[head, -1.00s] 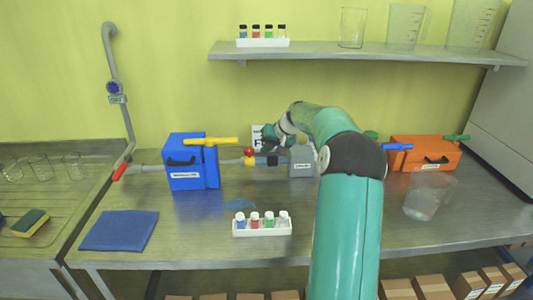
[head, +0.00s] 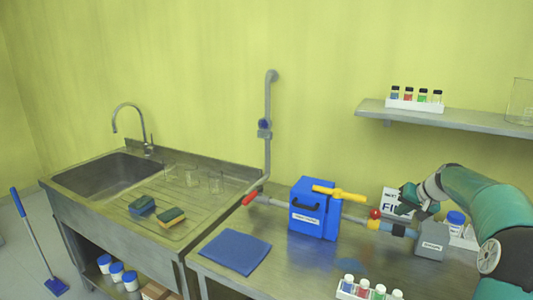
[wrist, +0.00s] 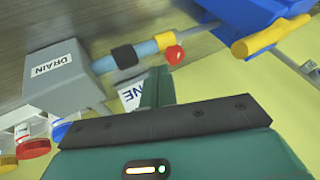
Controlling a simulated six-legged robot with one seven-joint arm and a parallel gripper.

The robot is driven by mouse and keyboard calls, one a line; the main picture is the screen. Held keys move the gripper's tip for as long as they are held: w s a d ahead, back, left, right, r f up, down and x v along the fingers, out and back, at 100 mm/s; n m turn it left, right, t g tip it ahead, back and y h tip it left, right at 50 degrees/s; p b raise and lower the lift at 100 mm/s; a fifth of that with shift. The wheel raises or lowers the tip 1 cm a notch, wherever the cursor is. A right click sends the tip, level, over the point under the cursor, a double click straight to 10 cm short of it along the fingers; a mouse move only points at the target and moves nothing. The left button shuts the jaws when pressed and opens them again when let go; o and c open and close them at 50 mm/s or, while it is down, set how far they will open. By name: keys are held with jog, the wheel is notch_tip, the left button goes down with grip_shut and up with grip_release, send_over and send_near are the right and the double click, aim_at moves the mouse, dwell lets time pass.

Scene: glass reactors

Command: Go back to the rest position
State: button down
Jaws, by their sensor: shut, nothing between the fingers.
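My gripper (head: 403,207) is at the right of the head view, at the end of my green arm. It is shut and empty, behind and above the bench pipe, between the red knob (head: 375,214) and the grey drain box (head: 430,240). In the wrist view its dark green finger part (wrist: 160,88) points towards the red knob (wrist: 174,54). The grey box labelled DRAIN (wrist: 65,72) lies to the left there. I cannot tell whether the gripper touches the pipe.
A blue box (head: 308,212) with a yellow handle (head: 340,193) stands left of the gripper. A vial rack (head: 352,293) is at the bench front. A blue cloth (head: 235,252) lies near the sink (head: 100,175). A shelf (head: 460,120) hangs above the gripper.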

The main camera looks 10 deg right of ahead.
jog(key=s+a+r+n+g+h, duration=0.1)
jog(key=s+a+r, duration=0.25)
jog(key=a, duration=0.45)
jog(key=s+a+r+n, duration=0.1)
jog(key=s+a+r, duration=0.1)
jog(key=s+a, duration=0.45)
jog(key=s+a+r+n+g+h, duration=0.1)
jog(key=s+a+r, duration=0.15)
jog(key=a, duration=0.65)
jog(key=s+a+f, duration=0.1)
jog(key=s+a, duration=0.2)
jog(key=s, duration=0.4)
jog(key=s+a+f+n, duration=0.1)
jog(key=s+a, duration=0.3)
jog(key=s, duration=0.4)
jog(key=s+a+f+n, duration=0.1)
jog(key=s+a, duration=0.3)
jog(key=s, duration=0.4)
jog(key=shift+a+f+t, duration=0.2)
jog(key=shift+f+t, duration=0.2)
jog(key=shift+f, duration=0.45)
